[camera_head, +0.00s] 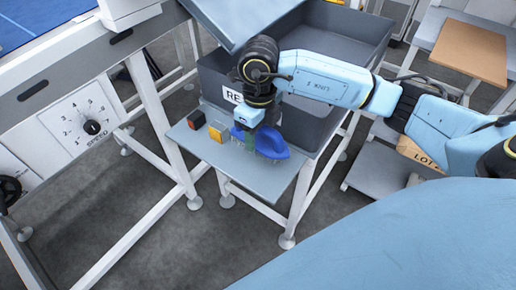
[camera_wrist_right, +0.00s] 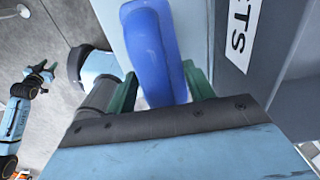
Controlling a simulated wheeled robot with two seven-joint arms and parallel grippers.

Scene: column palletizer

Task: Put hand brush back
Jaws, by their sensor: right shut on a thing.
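The blue hand brush (camera_head: 274,145) is at the small grey shelf (camera_head: 270,187), with pale bristles showing below its body. Whether it rests on the shelf or hangs just above, I cannot tell. My right gripper (camera_head: 249,141) comes down from above and is shut on the brush. In the right wrist view the blue brush (camera_wrist_right: 154,50) lies between the green fingers of my right gripper (camera_wrist_right: 160,88). My left gripper (camera_wrist_right: 41,70) shows small at the left of the right wrist view, away from the brush, with its green fingers apart and empty.
A grey bin (camera_head: 322,95) with a partly hidden label rises behind. A white-framed machine with a speed dial (camera_head: 92,127) is at left. Open floor lies below the shelf.

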